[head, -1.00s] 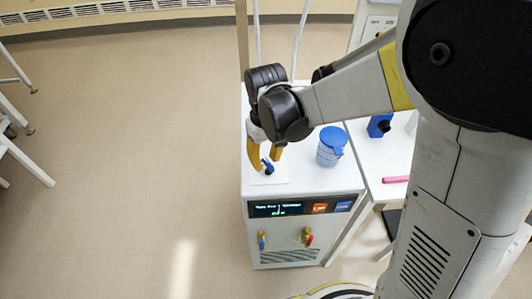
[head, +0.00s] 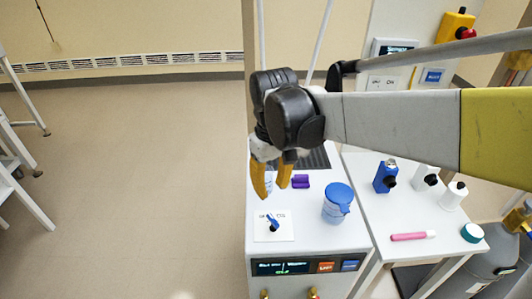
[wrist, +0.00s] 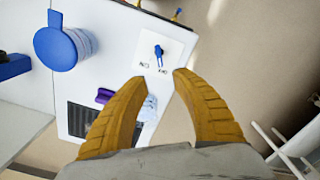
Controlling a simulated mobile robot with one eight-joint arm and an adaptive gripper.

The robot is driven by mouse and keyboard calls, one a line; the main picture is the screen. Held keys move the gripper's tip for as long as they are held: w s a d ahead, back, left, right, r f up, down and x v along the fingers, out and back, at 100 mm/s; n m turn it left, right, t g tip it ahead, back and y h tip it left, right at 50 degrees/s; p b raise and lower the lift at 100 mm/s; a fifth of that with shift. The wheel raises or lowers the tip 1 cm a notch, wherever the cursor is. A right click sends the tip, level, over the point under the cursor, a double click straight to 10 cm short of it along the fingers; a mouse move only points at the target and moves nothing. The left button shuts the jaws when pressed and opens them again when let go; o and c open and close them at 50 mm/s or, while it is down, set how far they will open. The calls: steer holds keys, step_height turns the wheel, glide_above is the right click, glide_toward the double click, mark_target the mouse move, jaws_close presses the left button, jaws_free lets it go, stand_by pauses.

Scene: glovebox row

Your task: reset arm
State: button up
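A small blue lever (head: 272,222) stands on a white labelled plate (head: 286,234), below and in front of the fingertips. In the wrist view the lever (wrist: 158,51) is apart from the fingers. The plate's lettering is too small to read surely.
A blue-lidded jar (head: 337,204) and a purple item (head: 300,181) stand on the cabinet. The side table holds a blue bottle (head: 385,177), white bottles and a pink marker (head: 412,236). Open floor (head: 130,180) lies to the left.

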stand_by(0.5)
steer(key=s+d+r+m+t, duration=0.2)
steer(key=s+d+m+t, duration=0.3)
steer(key=s+d, duration=0.6)
steer(key=d+t, duration=0.2)
steer(key=d, duration=0.1)
steer(key=shift+s+m, duration=0.25)
steer(key=shift+m, duration=0.15)
